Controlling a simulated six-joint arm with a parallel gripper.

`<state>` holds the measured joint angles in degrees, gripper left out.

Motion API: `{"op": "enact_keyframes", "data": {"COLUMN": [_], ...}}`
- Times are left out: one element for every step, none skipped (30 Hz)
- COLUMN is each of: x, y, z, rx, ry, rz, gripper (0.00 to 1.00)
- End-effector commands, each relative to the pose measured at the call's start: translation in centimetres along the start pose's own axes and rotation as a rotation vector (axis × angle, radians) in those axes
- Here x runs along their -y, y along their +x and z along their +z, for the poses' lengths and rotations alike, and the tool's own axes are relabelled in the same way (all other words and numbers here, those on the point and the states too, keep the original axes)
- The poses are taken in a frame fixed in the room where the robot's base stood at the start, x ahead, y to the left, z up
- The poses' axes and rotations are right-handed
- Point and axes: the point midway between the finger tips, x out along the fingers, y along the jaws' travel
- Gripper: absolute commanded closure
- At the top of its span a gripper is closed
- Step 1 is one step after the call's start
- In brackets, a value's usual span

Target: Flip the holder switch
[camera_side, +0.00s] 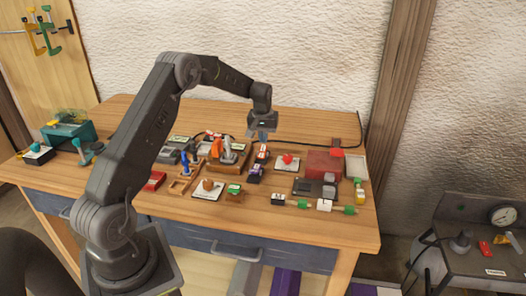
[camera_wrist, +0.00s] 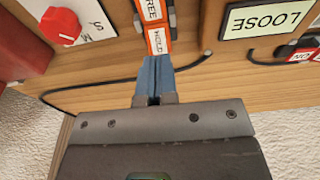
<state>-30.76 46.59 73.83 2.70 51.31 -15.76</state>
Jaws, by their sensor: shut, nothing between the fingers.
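The holder switch (camera_wrist: 158,42) is at the top middle of the wrist view, with orange-framed white labels reading HOLD and FREE. Its upper part is cut off by the frame edge. In the side view the small orange and white switch (camera_side: 262,153) stands near the back middle of the table. My gripper (camera_wrist: 155,62) is shut and empty, its blue fingers together right at the HOLD end of the switch. In the side view my gripper (camera_side: 264,138) points down just above the switch. I cannot tell whether the fingertips touch it.
A red knob (camera_wrist: 67,36) on a white plate lies to the left in the wrist view. A LOOSE sign (camera_wrist: 265,18) and a red ON switch (camera_wrist: 303,55) are to the right. A black cable crosses the wood. A red box (camera_side: 325,164) stands to the right in the side view.

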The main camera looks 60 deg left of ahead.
Motion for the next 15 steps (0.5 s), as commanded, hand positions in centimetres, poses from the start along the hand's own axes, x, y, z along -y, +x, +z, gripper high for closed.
{"op": "enact_keyframes", "data": {"x": [0.00, 0.00, 0.00, 0.00, 0.00, 0.00, 0.00, 0.00, 0.00, 0.00, 0.00, 0.00, 0.00, 0.00, 0.00], "y": [0.11, 0.15, 0.21, 0.25, 0.29, 0.34, 0.38, 0.43, 0.48, 0.52, 0.56, 0.62, 0.66, 0.70, 0.75], "z": [0.03, 0.04, 0.04, 0.05, 0.06, 0.06, 0.07, 0.07, 0.08, 0.08, 0.08, 0.09, 0.10, 0.10, 0.11], "rx": [0.001, 0.001, 0.001, 0.001, 0.001, 0.001, 0.000, 0.000, 0.000, 0.000, 0.000, 0.000, 0.000, 0.000, -0.001], "ry": [0.000, 0.000, 0.000, 0.000, 0.000, 0.000, 0.000, 0.000, 0.000, 0.000, 0.000, 0.000, 0.000, 0.000, 0.000], "rz": [0.000, 0.000, 0.000, 0.000, 0.000, 0.000, 0.000, 0.000, 0.000, 0.000, 0.000, 0.000, 0.000, 0.000, 0.000], "gripper": [1.00, 1.00, 1.00, 1.00, 1.00, 1.00, 1.00, 1.00, 1.00, 1.00, 1.00, 1.00, 1.00, 1.00, 1.00]}}
